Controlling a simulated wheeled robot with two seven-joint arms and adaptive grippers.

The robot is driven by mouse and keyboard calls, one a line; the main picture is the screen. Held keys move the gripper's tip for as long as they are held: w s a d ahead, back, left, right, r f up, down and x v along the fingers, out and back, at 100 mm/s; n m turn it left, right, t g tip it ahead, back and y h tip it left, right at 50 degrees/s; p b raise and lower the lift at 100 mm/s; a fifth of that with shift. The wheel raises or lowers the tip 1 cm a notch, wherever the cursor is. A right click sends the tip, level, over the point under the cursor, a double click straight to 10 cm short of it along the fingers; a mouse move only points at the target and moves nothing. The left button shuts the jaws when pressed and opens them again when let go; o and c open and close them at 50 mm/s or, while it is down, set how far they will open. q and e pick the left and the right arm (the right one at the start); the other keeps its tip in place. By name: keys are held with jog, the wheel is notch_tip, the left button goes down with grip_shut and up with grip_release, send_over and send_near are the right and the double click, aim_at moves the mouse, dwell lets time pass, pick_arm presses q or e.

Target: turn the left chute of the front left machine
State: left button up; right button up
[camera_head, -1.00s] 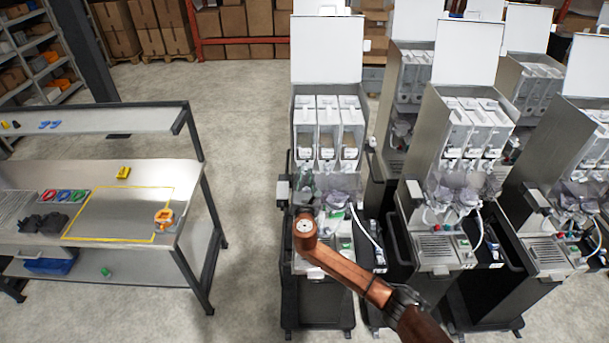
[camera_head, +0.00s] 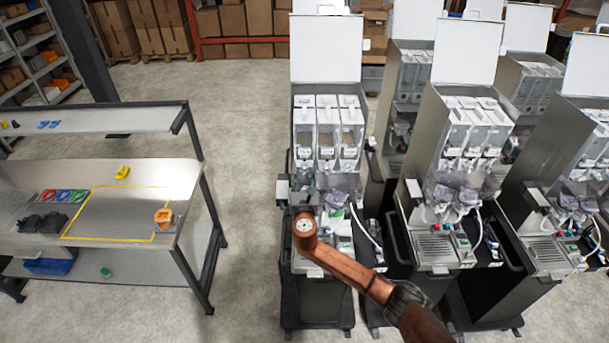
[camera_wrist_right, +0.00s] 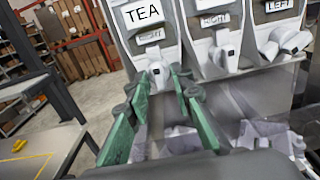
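The front left machine (camera_head: 327,101) stands in the middle of the head view, with three white canisters side by side. In the right wrist view its left canister bears a large TEA label (camera_wrist_right: 143,13), and the small tag below it is hard to read. A white chute (camera_wrist_right: 158,72) hangs under that canister. My right gripper (camera_wrist_right: 160,84) has its green fingers apart, with this chute between or just beyond the tips; contact cannot be told. The canister tagged LEFT (camera_wrist_right: 282,6) is at the right, with a sideways white chute (camera_wrist_right: 290,42). My left gripper is out of view.
Clear plastic parts (camera_wrist_right: 265,135) sit below the chutes, close to my right gripper. More machines (camera_head: 462,120) stand close on the right. A workbench (camera_head: 190,180) stands on the left, with open floor (camera_head: 242,130) between it and the front left machine.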

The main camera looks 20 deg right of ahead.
jog(key=shift+o, duration=0.4)
jog(key=v, duration=1.2)
